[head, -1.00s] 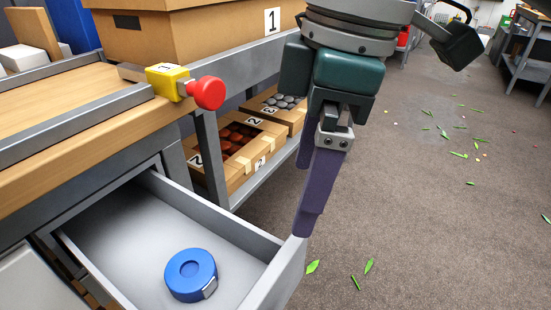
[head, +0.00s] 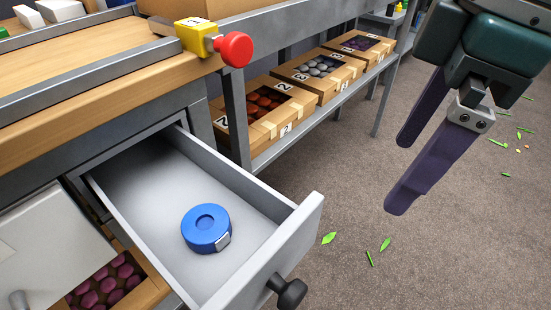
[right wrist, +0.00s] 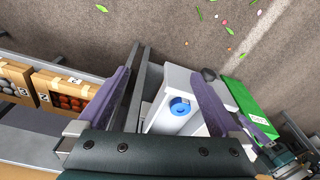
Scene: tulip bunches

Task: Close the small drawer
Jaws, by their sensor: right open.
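The small drawer (head: 298,232) is grey and stands pulled out below the wooden worktop in the head view. It has a dark round knob (head: 288,291) on its front. A blue round tape-like thing (head: 206,228) lies inside it. My right gripper (head: 400,175), with purple fingers, is open and empty to the right of the drawer front, clear of it. In the right wrist view the drawer (right wrist: 168,88) shows between and beyond the fingers, partly hidden by one. Part of my left gripper (right wrist: 268,132) shows at the lower right there; its jaw state is unclear.
A yellow block with a red button (head: 234,49) sits on the worktop edge above the drawer. Numbered cardboard boxes (head: 318,72) stand on the shelf behind. A white panel (head: 45,245) is left of the drawer. The floor in front is free except for scattered leaves.

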